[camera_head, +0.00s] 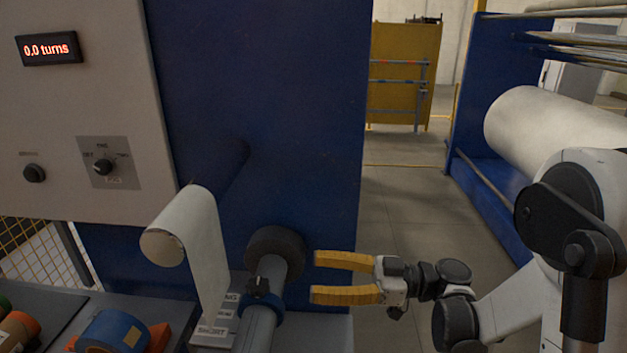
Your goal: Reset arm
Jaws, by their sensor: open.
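My gripper (330,277) has two yellow fingers. It is open and empty, pointing left, with a gap between the fingertips. My arm (510,300) reaches in from the right side of the view. The fingertips appear just right of a grey roller (262,320) with a dark round end and a blue collar. I cannot tell how far in depth the fingers are from it.
A white film roll (165,246) with a hanging strip is on the blue machine panel (300,120). A control panel (90,110) has a display (48,48) reading "0.0 turns". Rolls (112,330) lie bottom left. A large white roll (550,118) is at right. Floor (405,200) between looks clear.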

